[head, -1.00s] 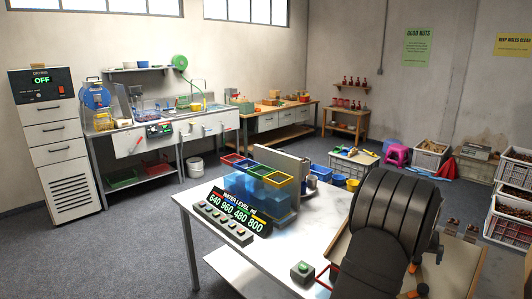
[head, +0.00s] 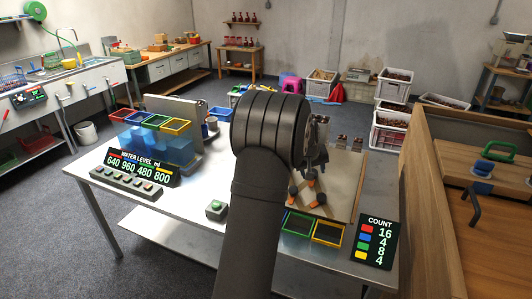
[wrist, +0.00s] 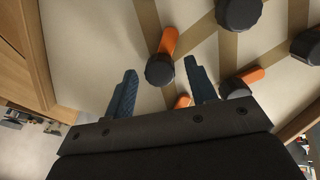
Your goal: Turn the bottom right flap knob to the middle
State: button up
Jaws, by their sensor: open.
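The sloped pale board (head: 340,172) carries dark round knobs with orange pointers; in the head view several show below my gripper, one at the lower right (head: 320,198). In the wrist view my gripper (wrist: 161,84) is open, its two blue fingers apart. A dark knob (wrist: 160,70) with an orange pointer (wrist: 168,40) shows in the gap between the fingertips, and it appears to be the board's rightmost knob. I cannot tell whether the fingers touch it. A second orange piece (wrist: 183,101) shows beside the right finger. My arm hides part of the board in the head view.
More knobs stand close by in the wrist view, one beyond the right finger (wrist: 235,88) and one above (wrist: 240,12). Green and yellow bins (head: 327,233) and a COUNT display (head: 376,241) are at the board's front. A wooden partition (head: 425,150) rises to the right.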

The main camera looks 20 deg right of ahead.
jog(key=s+a+r+m, duration=0.2)
jog(key=s+r, duration=0.3)
jog(key=r, duration=0.1)
jog(key=m, duration=0.3)
send_near(321, 197)
jog(key=shift+y, duration=0.3)
jog(key=x, duration=0.8)
jog(key=shift+d+f, duration=0.25)
jog(key=shift+d, duration=0.25)
jog(key=c, duration=1)
